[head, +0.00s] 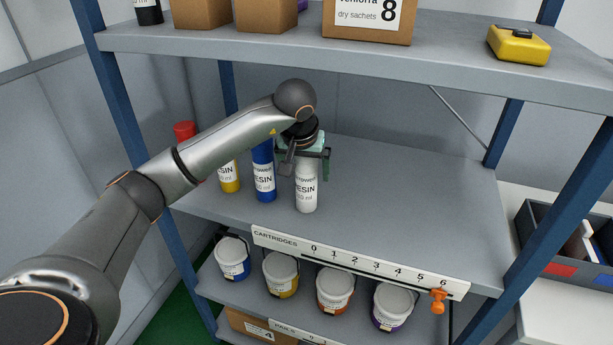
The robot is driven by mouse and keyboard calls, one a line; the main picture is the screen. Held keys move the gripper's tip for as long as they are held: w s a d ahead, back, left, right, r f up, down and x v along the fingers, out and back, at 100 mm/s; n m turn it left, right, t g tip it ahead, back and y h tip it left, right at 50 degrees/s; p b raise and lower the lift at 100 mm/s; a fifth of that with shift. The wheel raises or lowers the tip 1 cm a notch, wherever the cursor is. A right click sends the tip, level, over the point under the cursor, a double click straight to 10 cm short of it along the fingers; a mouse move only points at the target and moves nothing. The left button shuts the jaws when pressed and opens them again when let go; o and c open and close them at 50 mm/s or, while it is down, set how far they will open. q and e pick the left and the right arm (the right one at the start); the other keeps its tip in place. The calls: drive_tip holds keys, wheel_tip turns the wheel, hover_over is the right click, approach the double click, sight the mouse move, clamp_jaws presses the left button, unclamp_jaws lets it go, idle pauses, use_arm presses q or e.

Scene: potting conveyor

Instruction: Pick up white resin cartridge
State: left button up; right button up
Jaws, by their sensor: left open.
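The white resin cartridge (306,187) stands upright on the middle shelf (410,200), the rightmost of the cartridges there. My left gripper (305,160) is open, pointing down over the cartridge's top, with a finger showing at each side of it. The cartridge's top is hidden by the gripper, and I cannot tell whether the fingers touch it. A blue resin cartridge (264,178) stands close to its left. A yellow resin cartridge (230,178) stands further left, partly behind my arm. My right gripper is not in view.
A red-topped item (185,131) stands behind my arm. The middle shelf is clear to the right. The upper shelf (250,50) bears cardboard boxes and a yellow case (518,45). Several tubs stand below, including an orange one (335,287). Blue posts (562,205) frame the rack.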

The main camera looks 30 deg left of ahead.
sight(307, 175)
use_arm(q)
drive_tip(key=x, duration=0.3)
drive_tip(key=shift+w+a, duration=0.1)
drive_tip(key=shift+w, duration=0.1)
clamp_jaws()
idle(0.6)
drive_tip(key=shift+r, duration=0.1)
